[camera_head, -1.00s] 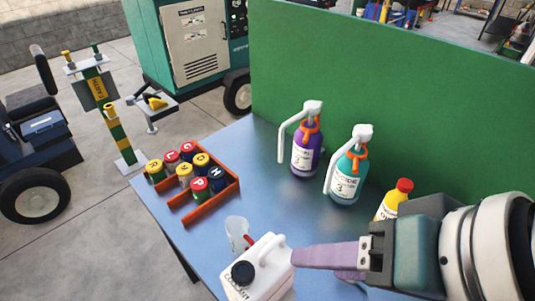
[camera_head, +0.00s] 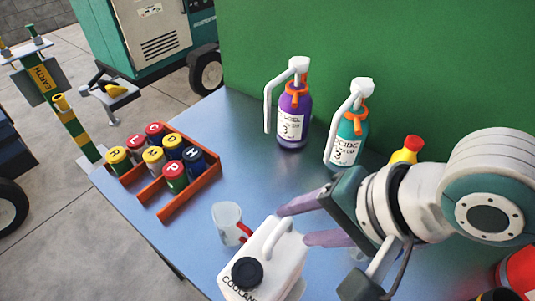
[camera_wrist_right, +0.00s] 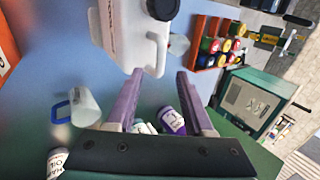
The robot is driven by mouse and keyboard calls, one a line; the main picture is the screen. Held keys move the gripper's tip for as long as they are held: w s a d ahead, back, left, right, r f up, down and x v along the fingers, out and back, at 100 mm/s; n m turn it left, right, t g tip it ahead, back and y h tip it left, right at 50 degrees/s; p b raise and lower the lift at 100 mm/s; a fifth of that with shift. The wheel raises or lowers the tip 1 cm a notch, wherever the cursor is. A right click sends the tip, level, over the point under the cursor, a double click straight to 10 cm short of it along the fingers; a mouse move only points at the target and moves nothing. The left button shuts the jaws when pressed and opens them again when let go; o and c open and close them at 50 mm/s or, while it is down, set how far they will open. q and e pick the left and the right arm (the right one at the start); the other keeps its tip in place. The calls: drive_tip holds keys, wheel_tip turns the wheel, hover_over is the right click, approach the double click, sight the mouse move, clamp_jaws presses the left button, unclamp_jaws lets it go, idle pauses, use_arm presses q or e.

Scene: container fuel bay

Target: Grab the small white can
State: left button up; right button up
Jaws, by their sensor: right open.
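The small white can (camera_head: 265,258) has a black cap and lettering that reads as coolant. It stands at the front of the blue table, with its handle toward my right gripper. It also shows at the top of the right wrist view (camera_wrist_right: 120,35). My right gripper (camera_head: 295,226) is open, with its two purple fingers pointing at the handle. In the wrist view the handle lies just ahead of and roughly between the fingertips (camera_wrist_right: 160,74). Contact cannot be made out. My left gripper is in neither view now.
A clear jug (camera_head: 229,222) with a red handle stands close beside the can. An orange rack (camera_head: 190,196) of coloured jars is at the left. Purple (camera_head: 291,118) and teal (camera_head: 346,140) pump bottles and a yellow bottle (camera_head: 405,152) stand before the green panel (camera_head: 400,60).

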sight(284, 226)
drive_tip(key=shift+x, duration=1.8)
drive_tip(key=shift+d, duration=0.1)
drive_tip(key=shift+c, duration=0.3)
clamp_jaws()
drive_tip(key=shift+r, duration=0.1)
